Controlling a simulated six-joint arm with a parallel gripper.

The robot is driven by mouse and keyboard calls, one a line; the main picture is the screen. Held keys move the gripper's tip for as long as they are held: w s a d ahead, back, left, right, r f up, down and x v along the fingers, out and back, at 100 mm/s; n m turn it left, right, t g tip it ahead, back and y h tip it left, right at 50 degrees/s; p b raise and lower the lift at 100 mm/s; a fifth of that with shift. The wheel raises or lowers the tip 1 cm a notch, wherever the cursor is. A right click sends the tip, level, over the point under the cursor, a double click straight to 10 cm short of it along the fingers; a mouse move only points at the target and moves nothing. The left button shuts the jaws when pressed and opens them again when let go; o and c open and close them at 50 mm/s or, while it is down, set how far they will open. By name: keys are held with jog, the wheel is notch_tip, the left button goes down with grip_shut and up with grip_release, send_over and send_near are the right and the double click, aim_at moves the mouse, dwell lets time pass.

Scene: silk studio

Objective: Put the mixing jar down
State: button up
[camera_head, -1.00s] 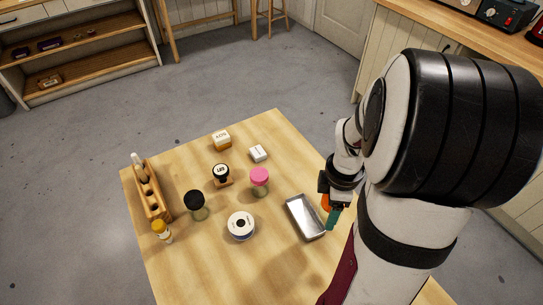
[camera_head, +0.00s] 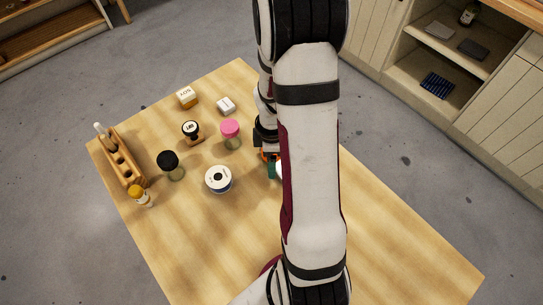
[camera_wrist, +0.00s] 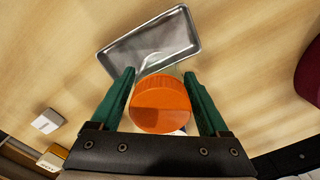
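The mixing jar, with a ridged orange lid (camera_wrist: 160,104), is between the two green fingers of my gripper (camera_wrist: 160,85) in the wrist view. The fingers lie along both sides of the lid, and my gripper is shut on the jar. The jar's clear body is mostly hidden behind the lid. In the head view my gripper (camera_head: 270,165) is at the right of the table's objects, with a little orange showing and my arm covering much of it. I cannot tell whether the jar's bottom touches the table (camera_head: 405,255).
A metal tray (camera_wrist: 112,58) lies just beyond the jar. The table's front is clear.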

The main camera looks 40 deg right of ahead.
jog(key=shift+o, duration=1)
notch_tip(320, 180, up, 12)
jog(key=shift+r, duration=0.15)
jog(key=s+a+r+m+y, duration=0.1)
jog(key=s+a+r+m, duration=0.2)
jog(key=s+a+m, duration=0.4)
jog(key=s+a+r+m, duration=0.3)
jog(key=s+a+m, duration=0.4)
jog(key=a, duration=0.5)
jog(key=shift+a+m+y, duration=0.2)
jog(key=shift+m+y, duration=0.2)
jog(key=shift+m, duration=0.5)
jog(key=shift+o, duration=0.3)
jog(key=shift+s+r, duration=0.1)
